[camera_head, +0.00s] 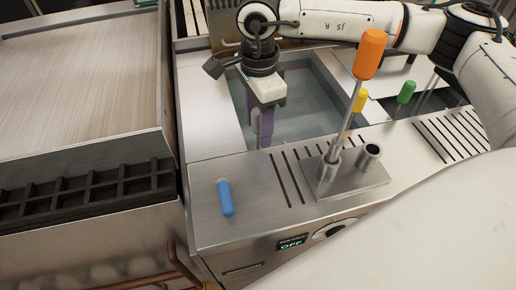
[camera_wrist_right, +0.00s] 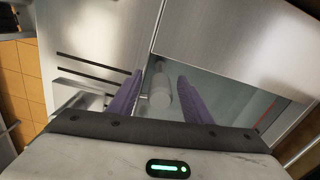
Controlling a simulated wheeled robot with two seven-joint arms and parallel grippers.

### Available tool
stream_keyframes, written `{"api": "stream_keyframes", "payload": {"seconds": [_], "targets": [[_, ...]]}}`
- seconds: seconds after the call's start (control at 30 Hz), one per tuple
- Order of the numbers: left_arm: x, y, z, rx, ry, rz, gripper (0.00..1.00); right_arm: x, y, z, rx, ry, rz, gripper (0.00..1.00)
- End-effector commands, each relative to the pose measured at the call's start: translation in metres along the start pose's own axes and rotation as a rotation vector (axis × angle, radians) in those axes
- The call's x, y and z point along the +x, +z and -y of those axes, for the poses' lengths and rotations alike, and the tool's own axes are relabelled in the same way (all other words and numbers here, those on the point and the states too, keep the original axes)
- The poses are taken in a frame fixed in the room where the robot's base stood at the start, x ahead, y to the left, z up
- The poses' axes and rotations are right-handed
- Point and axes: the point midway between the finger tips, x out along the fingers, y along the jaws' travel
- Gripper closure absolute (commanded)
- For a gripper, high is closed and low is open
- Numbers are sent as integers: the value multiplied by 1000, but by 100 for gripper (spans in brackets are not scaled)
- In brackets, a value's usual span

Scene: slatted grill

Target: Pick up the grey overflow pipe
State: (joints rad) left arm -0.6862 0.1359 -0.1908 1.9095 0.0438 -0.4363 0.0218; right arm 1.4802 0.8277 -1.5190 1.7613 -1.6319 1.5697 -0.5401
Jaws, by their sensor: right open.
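The grey overflow pipe (camera_wrist_right: 160,90) shows in the right wrist view as a pale grey cylinder in the water basin (camera_wrist_right: 222,88). It lies between the two purple fingers of my right gripper (camera_wrist_right: 160,76) in that view. I cannot tell how far below the fingertips it is. In the head view my right gripper (camera_head: 260,132) points down at the front left of the basin (camera_head: 304,97). Its fingers are apart with nothing visibly held. My left gripper is not in view.
A steel holder (camera_head: 345,187) with an orange-handled tool (camera_head: 370,54) stands on the slotted counter. Yellow (camera_head: 360,101) and green (camera_head: 406,92) handles stand behind it. A blue handle (camera_head: 226,198) is at the front left. A griddle (camera_head: 82,78) is on the left.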

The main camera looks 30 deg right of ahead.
Motion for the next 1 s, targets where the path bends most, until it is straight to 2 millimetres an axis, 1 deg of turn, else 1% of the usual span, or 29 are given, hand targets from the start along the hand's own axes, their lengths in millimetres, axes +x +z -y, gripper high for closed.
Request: {"api": "stream_keyframes", "payload": {"seconds": [0.1, 0.27, 0.37, 0.4, 0.53, 0.87, 1.0], "targets": [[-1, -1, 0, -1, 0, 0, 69, 5, 0, 0, 0, 0, 0, 55], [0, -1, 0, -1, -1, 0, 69, 5, 0, 0, 0, 0, 0, 55], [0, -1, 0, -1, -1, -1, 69, 5, 0, 0, 0, 0, 1, 70], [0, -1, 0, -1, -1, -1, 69, 5, 0, 0, 0, 0, 1, 77], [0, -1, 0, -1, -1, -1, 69, 5, 0, 0, 0, 0, 1, 99], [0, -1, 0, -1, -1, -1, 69, 4, 0, 0, 0, -1, 1, 100], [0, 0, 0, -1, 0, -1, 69, -2, 1, 1, 0, -3, 2, 100]]}}
